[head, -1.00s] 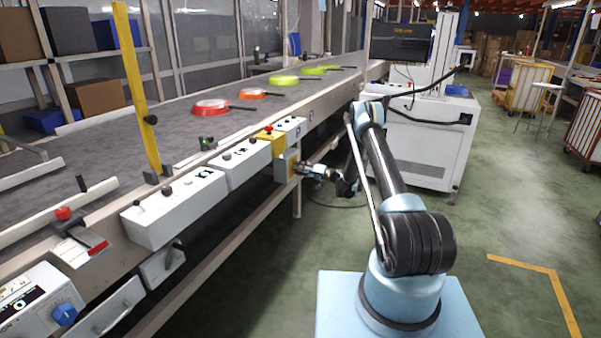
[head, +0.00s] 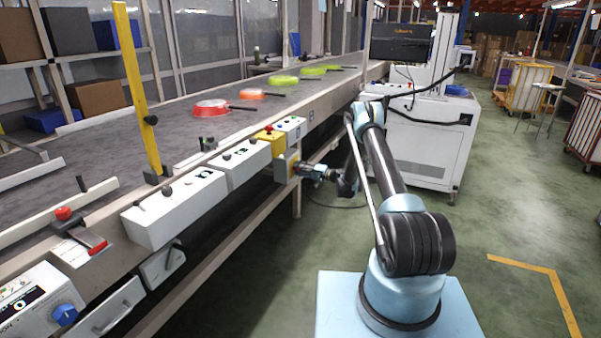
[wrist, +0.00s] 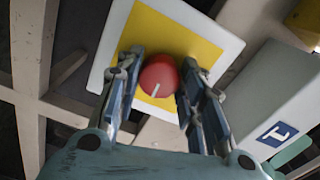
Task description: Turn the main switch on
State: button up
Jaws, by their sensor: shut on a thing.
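The main switch is a red round knob (wrist: 159,75) with a white pointer line, on a yellow plate (wrist: 205,53) with a white border. In the wrist view the line points down and slightly left. My gripper (wrist: 160,88) has its two fingers closed on the left and right sides of the knob. In the head view my gripper (head: 301,168) reaches the pale switch box (head: 284,166) on the conveyor's side, below the yellow button box (head: 271,138). The knob itself is hidden there.
The conveyor (head: 150,122) carries a red pan (head: 211,108), an orange pan (head: 252,94) and yellow-green pans. White control boxes (head: 178,207) line its edge. A white cabinet (head: 425,140) stands behind my arm. Green floor on the right is open.

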jog(key=o, duration=1.1)
jog(key=shift+c, duration=0.2)
jog(key=v, duration=1.2)
